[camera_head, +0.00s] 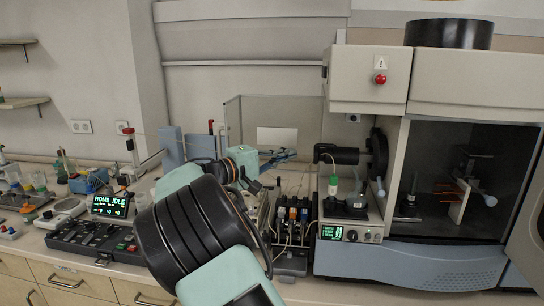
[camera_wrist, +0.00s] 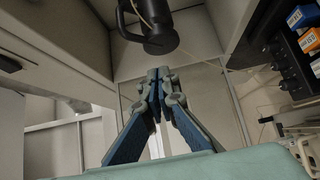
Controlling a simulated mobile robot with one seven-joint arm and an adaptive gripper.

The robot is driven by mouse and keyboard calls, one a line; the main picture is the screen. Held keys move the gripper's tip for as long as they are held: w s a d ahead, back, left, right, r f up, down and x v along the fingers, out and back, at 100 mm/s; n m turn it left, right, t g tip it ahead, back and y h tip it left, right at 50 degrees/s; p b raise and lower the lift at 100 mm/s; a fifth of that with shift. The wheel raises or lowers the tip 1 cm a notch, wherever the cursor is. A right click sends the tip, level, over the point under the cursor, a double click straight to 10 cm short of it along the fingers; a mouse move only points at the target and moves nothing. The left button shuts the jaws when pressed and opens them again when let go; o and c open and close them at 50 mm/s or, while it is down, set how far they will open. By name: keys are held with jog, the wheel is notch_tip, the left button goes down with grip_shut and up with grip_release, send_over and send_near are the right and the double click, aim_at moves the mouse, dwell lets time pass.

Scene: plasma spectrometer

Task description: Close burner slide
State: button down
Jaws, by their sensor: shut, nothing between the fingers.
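The spectrometer (camera_head: 370,75) stands at the right of the bench. A black horizontal burner assembly (camera_head: 340,155) sticks out to the left from a round black plate (camera_head: 378,155) in its open bay. I cannot tell for sure which part is the slide. A black cylindrical part, likely this burner assembly (camera_wrist: 160,32), hangs beyond my fingertips in the wrist view. My gripper (camera_head: 290,153) is left of the burner assembly and apart from it. Its blue fingers are together and empty, as the wrist view (camera_wrist: 158,76) also shows. My arm hides part of the bench.
A small green-lit display unit (camera_head: 345,232) sits below the burner. A rack of coloured-capped modules (camera_head: 292,225) with tubes stands left of it. The dark window chamber (camera_head: 465,185) is at the right. A control panel (camera_head: 90,238) lies on the bench at left.

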aim_at(346, 155)
jog(key=d, duration=0.4)
jog(key=shift+s+d, duration=0.1)
jog(key=shift+s, duration=0.25)
jog(key=d+b, duration=0.2)
jog(key=d, duration=0.1)
jog(key=s+d+b, duration=0.1)
jog(key=d+b, duration=0.1)
jog(key=d, duration=0.1)
jog(key=s+d+b, duration=0.1)
jog(key=d+b, duration=0.2)
jog(key=d, duration=0.1)
jog(key=shift+s+f, duration=0.2)
jog(key=shift+d+r, duration=0.15)
jog(key=shift+r, duration=0.05)
jog(key=shift+s, duration=0.1)
